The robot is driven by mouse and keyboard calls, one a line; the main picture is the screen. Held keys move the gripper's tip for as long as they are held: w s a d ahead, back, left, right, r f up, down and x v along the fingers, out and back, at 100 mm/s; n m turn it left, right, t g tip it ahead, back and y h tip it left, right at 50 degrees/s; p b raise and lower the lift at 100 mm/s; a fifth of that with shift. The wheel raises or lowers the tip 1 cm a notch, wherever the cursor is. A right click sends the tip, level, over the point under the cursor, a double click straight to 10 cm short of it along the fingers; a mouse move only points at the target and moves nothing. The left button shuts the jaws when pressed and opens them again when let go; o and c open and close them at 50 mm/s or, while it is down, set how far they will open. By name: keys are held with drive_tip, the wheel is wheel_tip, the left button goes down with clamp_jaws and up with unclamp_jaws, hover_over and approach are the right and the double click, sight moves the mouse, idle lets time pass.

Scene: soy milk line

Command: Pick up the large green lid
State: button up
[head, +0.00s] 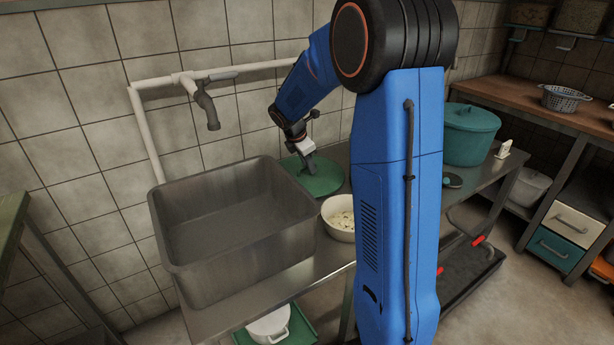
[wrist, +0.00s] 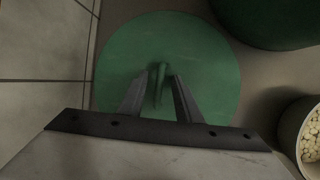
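The large green lid (head: 323,180) lies flat on the metal table behind the bowl in the head view. In the wrist view the lid (wrist: 215,75) is a green disc with an upright handle (wrist: 158,82) near its middle. My gripper (head: 310,165) is over the lid, pointing down at it. In the wrist view my gripper (wrist: 157,100) is open, with one finger on each side of the handle. Gaps show between the fingers and the handle. I cannot tell how far down the fingertips reach.
A metal sink basin (head: 240,245) stands at the left. A white bowl of beans (head: 340,228) is in front of the lid. A dark green round object (wrist: 268,20) is close to the lid. A teal lidded pot (head: 468,140) stands farther right. The tiled wall (wrist: 45,50) is near.

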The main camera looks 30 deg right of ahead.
clamp_jaws()
